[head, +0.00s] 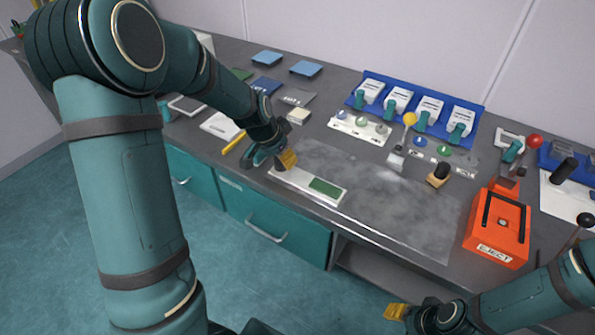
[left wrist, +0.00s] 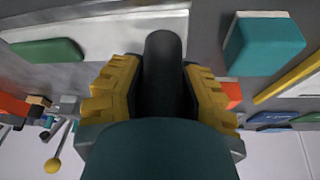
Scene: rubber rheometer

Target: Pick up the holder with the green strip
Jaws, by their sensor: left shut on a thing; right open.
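The holder with the green strip (head: 302,182) is a long pale bar at the front edge of the bench; its green strip (head: 325,188) is at the right end. My left gripper (head: 286,159) is at the holder's left end. In the left wrist view its yellow fingers (left wrist: 162,95) are shut on a dark rounded handle (left wrist: 163,52). The holder's pale body (left wrist: 110,25) and green strip (left wrist: 42,52) show beyond. The fingers partly hide where the handle joins the bar. I cannot tell whether the bar touches the bench. My right gripper (head: 397,312) is open and low at the front.
An orange box marked EJECT (head: 497,229) stands on the right of the bench. A blue tray (head: 372,77) with several white devices is at the back. A yellow stick (head: 234,142) lies left of my left gripper. A smooth grey area (head: 400,205) right of the holder is mostly clear.

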